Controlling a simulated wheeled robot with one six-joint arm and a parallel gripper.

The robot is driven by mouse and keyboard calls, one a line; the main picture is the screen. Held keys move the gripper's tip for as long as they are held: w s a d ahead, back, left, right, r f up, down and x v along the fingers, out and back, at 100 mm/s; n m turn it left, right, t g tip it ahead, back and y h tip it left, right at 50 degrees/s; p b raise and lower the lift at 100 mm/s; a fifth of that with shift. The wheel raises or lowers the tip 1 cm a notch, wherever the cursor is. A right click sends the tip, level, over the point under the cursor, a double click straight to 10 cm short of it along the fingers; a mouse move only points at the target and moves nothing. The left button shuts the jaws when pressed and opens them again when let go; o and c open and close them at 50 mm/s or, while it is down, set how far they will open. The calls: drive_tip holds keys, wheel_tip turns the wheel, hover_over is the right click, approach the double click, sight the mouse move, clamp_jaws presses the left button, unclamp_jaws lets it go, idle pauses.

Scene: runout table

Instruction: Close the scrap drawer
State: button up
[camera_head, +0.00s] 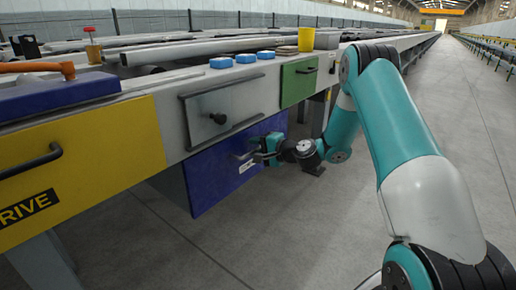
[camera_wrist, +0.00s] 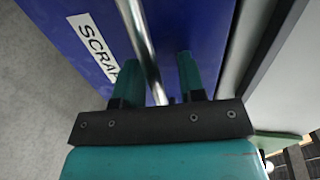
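The scrap drawer (camera_head: 215,172) has a blue front and hangs under the grey table frame. Its white label reads SCRAP in the wrist view (camera_wrist: 92,45). I cannot tell exactly how far its front stands out from the frame. A metal bar handle (camera_wrist: 138,30) crosses that front. My gripper (camera_head: 250,156) is at the drawer front in the head view, and hides part of the label and handle. In the wrist view my gripper (camera_wrist: 158,78) is open, with one teal finger on each side of the bar. Contact with the bar cannot be made out.
Above the drawer are a grey panel (camera_head: 235,105) with a dark knob and a green panel (camera_head: 299,80). A yellow drive panel (camera_head: 80,160) with a black handle is at left. A table leg (camera_head: 320,112) stands behind my gripper. The floor (camera_head: 300,225) in front is clear.

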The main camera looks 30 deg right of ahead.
drive_tip(key=shift+s+d, duration=0.1)
drive_tip(key=shift+d, duration=0.15)
drive_tip(key=shift+s+d, duration=0.1)
drive_tip(key=shift+s, duration=0.15)
drive_tip(key=p+v, duration=0.3)
drive_tip(key=v, duration=1.3)
drive_tip(key=shift+s+r+p, duration=0.2)
drive_tip(key=shift+s+p, duration=0.1)
drive_tip(key=shift+s, duration=0.1)
